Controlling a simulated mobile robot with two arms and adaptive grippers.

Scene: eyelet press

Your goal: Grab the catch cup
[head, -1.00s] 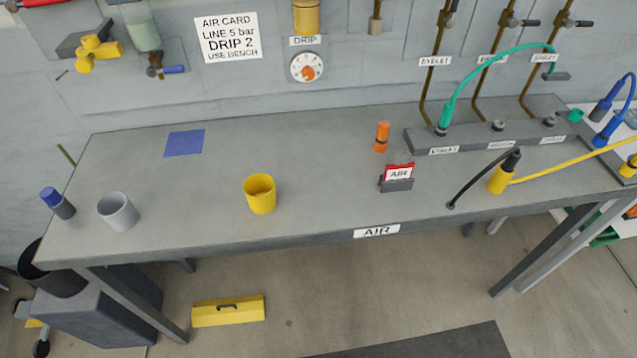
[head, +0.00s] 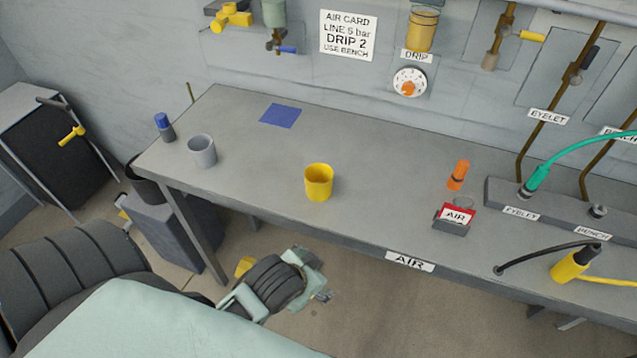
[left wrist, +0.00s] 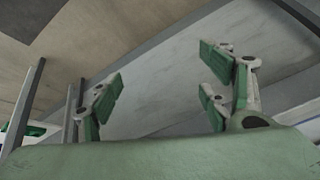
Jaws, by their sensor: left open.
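Two cups stand upright on the grey bench. A yellow cup (head: 319,182) stands near the front edge, about mid-view. A grey cup (head: 202,151) stands to its left, near the bench's left end. No label on either cup tells which is the catch cup. My left gripper (head: 322,291) is in front of the bench, lower in the picture than the yellow cup and apart from it. In the left wrist view, my left gripper (left wrist: 165,88) has its green-padded fingers spread with nothing between them. No cup shows in that view. My right gripper is not in view.
The bench (head: 250,165) has clear top around the yellow cup. A blue-capped bottle (head: 164,127) is beside the grey cup, and a blue patch (head: 281,115) lies behind. An orange-topped item (head: 458,175) and a red AIR card (head: 456,216) stand to the right.

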